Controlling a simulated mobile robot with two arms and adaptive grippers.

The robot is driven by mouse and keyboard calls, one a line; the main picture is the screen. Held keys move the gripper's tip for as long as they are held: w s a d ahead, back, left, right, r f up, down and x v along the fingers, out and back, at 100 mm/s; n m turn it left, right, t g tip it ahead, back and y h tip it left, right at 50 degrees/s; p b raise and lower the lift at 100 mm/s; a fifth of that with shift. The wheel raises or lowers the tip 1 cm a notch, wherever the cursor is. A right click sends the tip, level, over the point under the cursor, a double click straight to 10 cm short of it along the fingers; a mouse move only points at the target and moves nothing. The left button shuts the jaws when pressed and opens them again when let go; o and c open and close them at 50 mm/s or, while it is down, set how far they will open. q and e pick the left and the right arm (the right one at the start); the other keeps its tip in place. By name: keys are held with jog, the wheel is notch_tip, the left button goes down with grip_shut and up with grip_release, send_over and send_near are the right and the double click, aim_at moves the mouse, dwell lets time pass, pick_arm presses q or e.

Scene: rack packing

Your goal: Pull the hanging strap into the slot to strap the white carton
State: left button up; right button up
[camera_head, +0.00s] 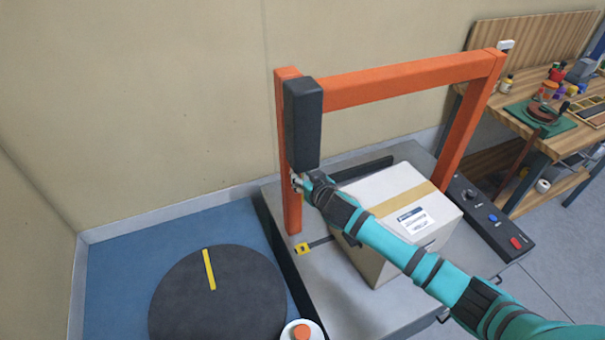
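The white carton (372,254) sits on the grey machine table (345,305) under the orange arch (400,84). It has tan tape along its top and a printed label. My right gripper (298,183) is at the arch's left post, just below the dark box on it, and left of the carton. Its fingers are small and partly hidden, so I cannot tell whether they hold anything. A yellow-marked piece (302,249), perhaps the slot, lies at the table's left edge, with a short dark band beside it. I cannot make out the hanging strap clearly. My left gripper is out of view.
A black control panel (487,220) with blue and red buttons runs along the table's right side. A dark round disc (218,300) with a yellow stripe lies at lower left, near a red button (302,332). A cluttered wooden workbench (520,118) stands at right.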

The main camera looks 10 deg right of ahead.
jog(key=shift+w+a+f, duration=0.1)
jog(key=shift+w+f, duration=0.05)
jog(key=shift+w, duration=0.15)
grip_shut()
dwell(0.4)
